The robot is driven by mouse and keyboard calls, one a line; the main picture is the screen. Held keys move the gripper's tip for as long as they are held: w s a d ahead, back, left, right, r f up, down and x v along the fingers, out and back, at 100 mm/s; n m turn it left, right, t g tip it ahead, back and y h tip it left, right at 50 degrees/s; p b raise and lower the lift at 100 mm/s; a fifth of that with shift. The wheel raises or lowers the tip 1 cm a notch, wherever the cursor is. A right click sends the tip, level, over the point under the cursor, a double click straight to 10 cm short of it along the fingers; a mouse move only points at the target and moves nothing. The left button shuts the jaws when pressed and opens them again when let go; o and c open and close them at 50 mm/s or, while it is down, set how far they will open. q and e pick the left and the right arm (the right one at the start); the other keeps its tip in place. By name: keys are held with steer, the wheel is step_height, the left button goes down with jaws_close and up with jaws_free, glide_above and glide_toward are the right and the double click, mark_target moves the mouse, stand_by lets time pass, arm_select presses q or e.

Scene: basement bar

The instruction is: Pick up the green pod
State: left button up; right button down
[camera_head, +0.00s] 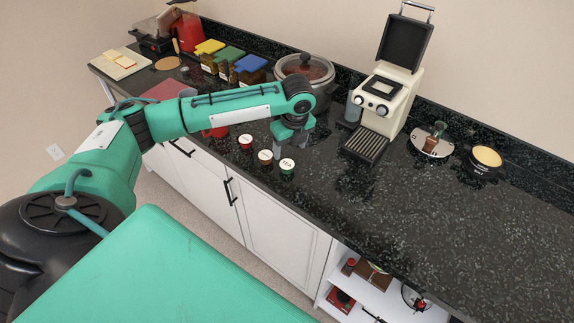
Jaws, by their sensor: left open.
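The green pod (287,170) stands upright near the front edge of the dark counter, with a white lid marked "TEA". It is the rightmost of three pods in a row. A dark red pod (265,157) and another red pod (245,142) stand to its left. My left gripper (293,153) points down just behind the green pod, open and with nothing seen in it. One grey finger shows clearly; the other is partly hidden. My right gripper is out of view.
A cream coffee machine (379,103) with a raised lid stands right of the gripper. A slow cooker (304,70) is behind my left arm. Several colored-lid jars (229,60) stand farther back. The counter (455,220) is clear at the right front.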

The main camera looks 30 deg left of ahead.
arm_select(q)
glide_above(287, 164)
steer(key=d, duration=0.1)
steer(key=f, duration=0.4)
steer(key=shift+s+d+p, duration=0.1)
steer(key=shift+s+p, duration=0.25)
steer(key=shift+s, duration=0.05)
steer(key=shift+f, duration=0.3)
steer(key=f, duration=0.1)
steer(key=f+p, duration=0.1)
steer(key=f, duration=0.1)
steer(key=a+f+p, duration=0.1)
steer(key=shift+w+f, duration=0.15)
steer(key=shift+w, duration=0.2)
steer(key=shift+f, duration=0.2)
steer(key=c, duration=1)
